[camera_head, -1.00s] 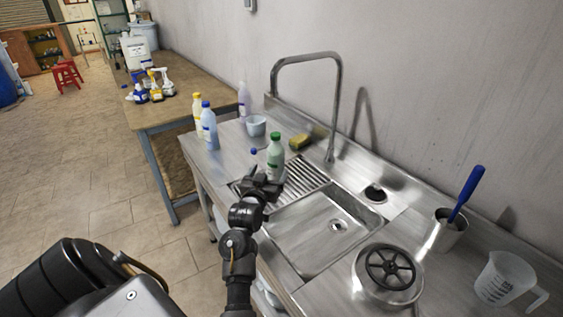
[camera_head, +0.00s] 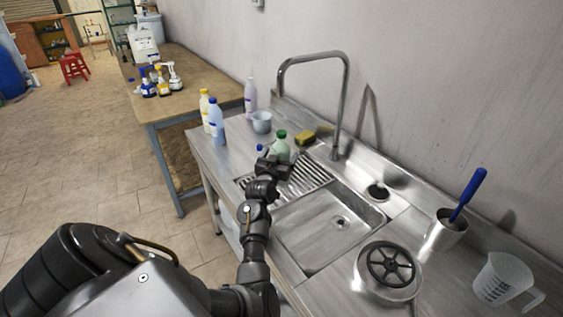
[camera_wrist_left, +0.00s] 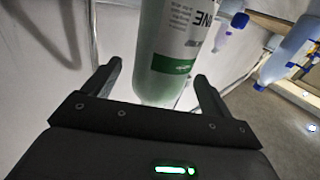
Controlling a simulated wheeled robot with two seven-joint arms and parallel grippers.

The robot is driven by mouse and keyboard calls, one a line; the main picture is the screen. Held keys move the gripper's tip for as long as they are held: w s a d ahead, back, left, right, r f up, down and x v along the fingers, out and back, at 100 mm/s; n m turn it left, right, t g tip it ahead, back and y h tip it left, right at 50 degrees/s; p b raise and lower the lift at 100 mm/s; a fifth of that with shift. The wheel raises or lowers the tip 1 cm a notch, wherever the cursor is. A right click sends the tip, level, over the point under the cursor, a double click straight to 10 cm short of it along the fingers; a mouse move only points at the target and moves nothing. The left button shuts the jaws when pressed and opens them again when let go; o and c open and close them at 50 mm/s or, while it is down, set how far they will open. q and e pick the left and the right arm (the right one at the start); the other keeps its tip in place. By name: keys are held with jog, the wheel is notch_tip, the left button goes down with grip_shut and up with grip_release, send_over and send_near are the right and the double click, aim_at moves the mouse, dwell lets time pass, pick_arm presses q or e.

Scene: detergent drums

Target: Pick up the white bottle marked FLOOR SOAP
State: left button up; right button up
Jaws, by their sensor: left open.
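My left gripper (camera_head: 273,165) is open in front of a pale green bottle (camera_head: 282,147) with a green cap, upright beside the drainboard. In the left wrist view the open fingers (camera_wrist_left: 157,75) flank this bottle (camera_wrist_left: 172,45), apart from it as far as I can tell. Its white and green label shows only a few letters, ending like "NE". A blue-capped bottle (camera_head: 261,149) is mostly hidden behind my gripper. I cannot read FLOOR SOAP on any bottle. My right gripper is not in view.
A yellow-capped bottle (camera_head: 205,108), a blue bottle (camera_head: 216,126), a lilac bottle (camera_head: 250,98) and a small bowl (camera_head: 262,122) stand at the counter's far end. A yellow sponge (camera_head: 305,138) and tall faucet (camera_head: 345,100) are behind; the sink (camera_head: 325,225) is in front.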

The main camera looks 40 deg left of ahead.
pick_arm(q)
jog(key=shift+x, duration=1.1)
jog(key=c, duration=1.8)
jog(key=shift+r, duration=0.1)
grip_shut()
